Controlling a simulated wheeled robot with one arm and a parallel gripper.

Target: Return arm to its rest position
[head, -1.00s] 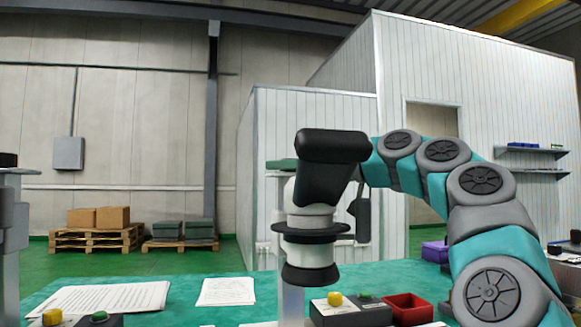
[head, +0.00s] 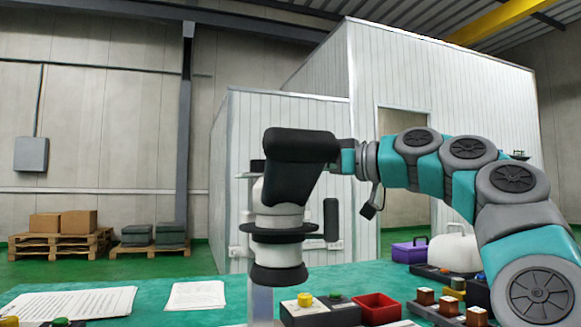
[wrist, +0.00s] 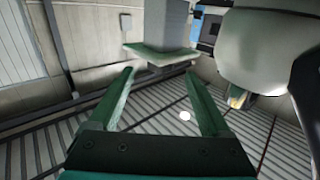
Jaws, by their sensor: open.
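My arm, with teal and grey links, rises from the lower right of the head view and reaches left. Its end goes behind the black top of a white and black microscope-like unit (head: 280,215), so the fingers are hidden there. In the wrist view my gripper (wrist: 160,74) shows two green fingers spread apart with nothing between them. A flat pale-green plate on a grey column (wrist: 160,52) appears beyond the fingertips; I cannot tell the gap. A large white rounded body (wrist: 262,40) is close by at upper right.
The green bench (head: 215,275) holds papers (head: 195,295), a button box (head: 318,312), a red bin (head: 378,308), several small blocks (head: 448,305), a purple case (head: 410,250) and a white case (head: 455,250). Pallets with boxes (head: 60,225) stand far left. A white cabin (head: 285,140) is behind.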

